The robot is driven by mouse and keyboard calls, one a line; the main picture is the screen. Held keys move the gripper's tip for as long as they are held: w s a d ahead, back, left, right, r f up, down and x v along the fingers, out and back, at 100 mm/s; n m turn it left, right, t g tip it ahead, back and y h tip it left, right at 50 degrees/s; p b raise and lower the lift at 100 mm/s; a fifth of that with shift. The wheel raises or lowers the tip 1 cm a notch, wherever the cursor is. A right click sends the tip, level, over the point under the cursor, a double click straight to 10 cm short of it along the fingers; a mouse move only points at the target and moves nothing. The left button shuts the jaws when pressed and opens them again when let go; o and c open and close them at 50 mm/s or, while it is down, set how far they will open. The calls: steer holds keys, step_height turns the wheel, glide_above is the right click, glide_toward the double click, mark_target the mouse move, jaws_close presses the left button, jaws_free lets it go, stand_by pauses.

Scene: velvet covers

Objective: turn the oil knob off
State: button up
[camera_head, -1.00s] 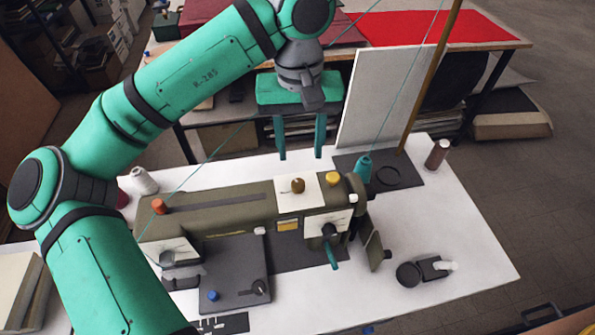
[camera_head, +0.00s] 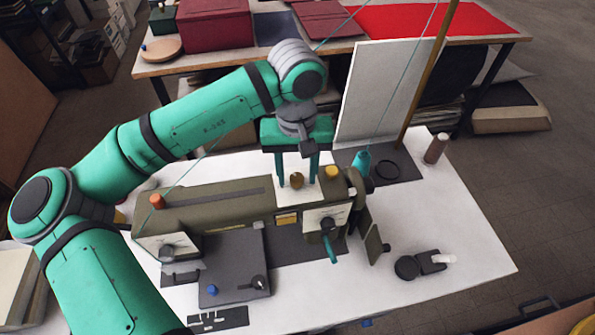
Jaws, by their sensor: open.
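An olive sewing machine (camera_head: 215,206) lies across the white table. On its top a round brown-gold knob (camera_head: 297,180) sits on a white plate. I see no label that tells me whether this is the oil knob. My gripper (camera_head: 296,184) is open and points down at this knob. Its two teal fingers appear on either side of the knob in the picture. I cannot tell how high the fingertips are above the plate, or whether they touch anything. Nothing is held.
A yellow knob (camera_head: 331,172) is close by on the right. An orange knob (camera_head: 157,201) is at the left end. A teal thread cone (camera_head: 361,161) and a tall white board (camera_head: 385,92) stand behind.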

steer(key=c, duration=1.1)
steer(key=shift+o, duration=0.2)
steer(key=shift+m, duration=2.9)
steer(key=o, duration=1.1)
steer(key=shift+c, duration=0.2)
